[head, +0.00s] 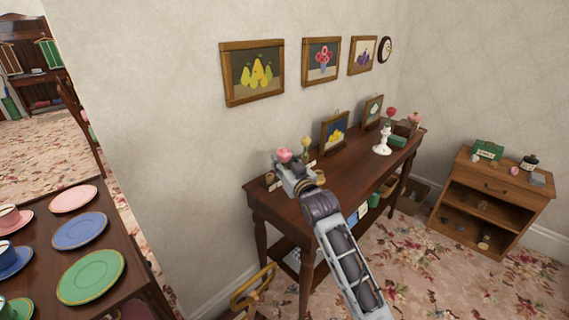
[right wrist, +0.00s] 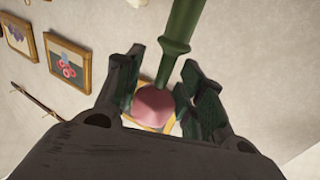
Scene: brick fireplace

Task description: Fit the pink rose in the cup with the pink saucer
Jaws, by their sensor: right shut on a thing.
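The pink rose (head: 285,155) shows at the end of my right gripper (head: 291,172), above the back-left part of the long table. In the right wrist view, my right gripper (right wrist: 160,100) is shut on the rose, with its pink head (right wrist: 153,106) between the fingers and its thick green stem (right wrist: 180,30) running up and out of the picture. The cup (head: 8,216) stands on its pink saucer (head: 24,221) at the left edge, on the dark table; the picture edge cuts it off. My left gripper is not in view.
The dark table (head: 150,292) also holds pink, blue and green plates (head: 90,277) and a blue cup (head: 8,256). The long table (head: 345,176) by the wall carries picture frames, a white vase (head: 382,143) and other flowers. Floor shows between the furniture.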

